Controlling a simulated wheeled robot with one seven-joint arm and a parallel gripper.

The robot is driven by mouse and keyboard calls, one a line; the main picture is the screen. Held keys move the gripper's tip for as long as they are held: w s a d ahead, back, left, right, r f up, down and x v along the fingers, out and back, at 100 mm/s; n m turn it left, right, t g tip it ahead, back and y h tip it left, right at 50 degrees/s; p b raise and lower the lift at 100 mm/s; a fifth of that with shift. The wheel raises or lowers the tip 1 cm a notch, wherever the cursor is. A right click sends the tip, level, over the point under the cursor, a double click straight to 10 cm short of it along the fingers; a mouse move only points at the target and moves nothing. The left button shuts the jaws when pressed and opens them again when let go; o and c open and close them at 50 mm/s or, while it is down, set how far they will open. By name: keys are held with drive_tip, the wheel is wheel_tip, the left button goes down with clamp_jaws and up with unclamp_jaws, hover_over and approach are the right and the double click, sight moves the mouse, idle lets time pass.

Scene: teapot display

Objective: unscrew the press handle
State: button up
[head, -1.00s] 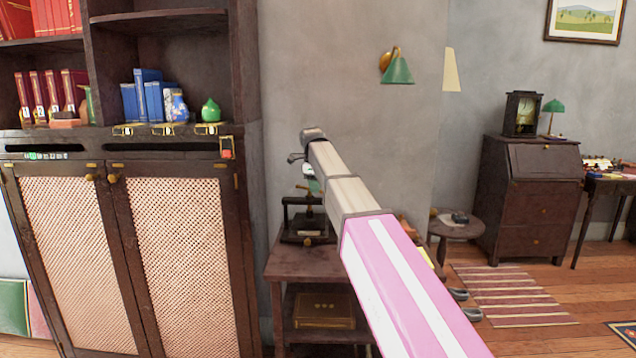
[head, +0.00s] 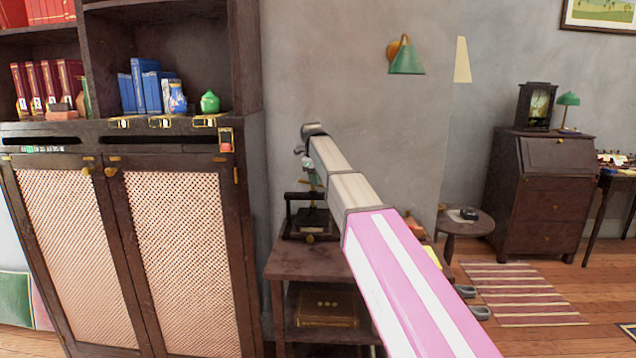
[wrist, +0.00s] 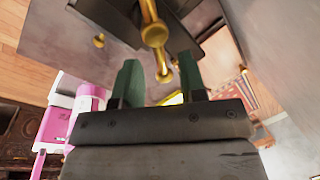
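The press (head: 290,210), a dark frame with a brass knob low on its front, stands on a small dark side table (head: 295,262). My gripper (head: 311,181) is just above it, small and partly hidden by my arm in the head view. In the wrist view my gripper (wrist: 159,82) shows two green fingers apart with a gap between them. The brass press handle (wrist: 154,36), a rod with a round boss, runs down toward that gap. The rod's lower end lies between the fingers in the picture; I cannot tell whether they touch it.
A tall dark cabinet (head: 250,290) stands close on the left of the side table. A closed box (head: 325,308) lies on the table's lower shelf. A round stool (head: 470,225) and a bureau (head: 540,195) stand to the right, with open floor and a striped rug (head: 520,290).

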drive_tip(key=shift+w+f, duration=0.15)
drive_tip(key=shift+f, duration=0.6)
clamp_jaws()
